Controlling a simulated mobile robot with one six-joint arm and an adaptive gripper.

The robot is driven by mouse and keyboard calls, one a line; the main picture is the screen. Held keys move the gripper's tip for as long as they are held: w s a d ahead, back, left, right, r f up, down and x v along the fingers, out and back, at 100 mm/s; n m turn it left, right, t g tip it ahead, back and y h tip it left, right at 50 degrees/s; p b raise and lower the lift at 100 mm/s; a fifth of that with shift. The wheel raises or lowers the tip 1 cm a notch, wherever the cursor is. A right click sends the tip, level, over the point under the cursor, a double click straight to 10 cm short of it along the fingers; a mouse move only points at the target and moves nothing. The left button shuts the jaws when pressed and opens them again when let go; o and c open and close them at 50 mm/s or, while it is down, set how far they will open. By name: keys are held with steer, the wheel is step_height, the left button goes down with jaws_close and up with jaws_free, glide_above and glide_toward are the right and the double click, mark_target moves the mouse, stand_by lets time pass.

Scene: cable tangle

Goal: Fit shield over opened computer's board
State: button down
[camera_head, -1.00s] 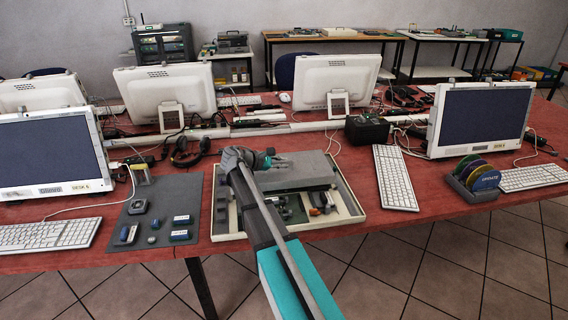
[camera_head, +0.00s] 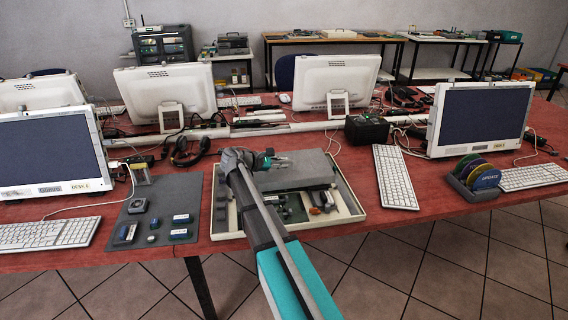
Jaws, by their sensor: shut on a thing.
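The opened computer (camera_head: 352,208) lies flat on the red table, a shallow cream case with its inside showing. The grey shield (camera_head: 300,174) is a flat plate over the back part of the case, covering much of the board. Parts of the board (camera_head: 290,210) show in front of it. My gripper (camera_head: 280,162) is at the shield's left end and is shut on it. My arm hides the left middle of the case, and I cannot tell whether the shield touches the board.
A dark mat (camera_head: 150,215) with small modules lies left of the case. A white keyboard (camera_head: 395,178) and a disc rack (camera_head: 474,178) are to the right. Monitors (camera_head: 480,118) stand around. Headphones (camera_head: 187,152) and cables lie behind.

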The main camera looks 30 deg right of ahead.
steer(key=shift+s+f, duration=0.4)
steer(key=shift+f, duration=0.05)
steer(key=c, duration=0.6)
jaws_free()
steer(key=shift+w, duration=0.1)
steer(key=shift+w, duration=0.2)
steer(key=shift+r, duration=0.15)
steer(key=shift+w+d+r+p, duration=0.1)
steer(key=shift+w+r+p, duration=0.3)
steer(key=shift+p, duration=0.3)
steer(key=shift+s+r+p, duration=0.15)
steer(key=shift+r+p, duration=2.15)
steer(key=shift+r, duration=0.15)
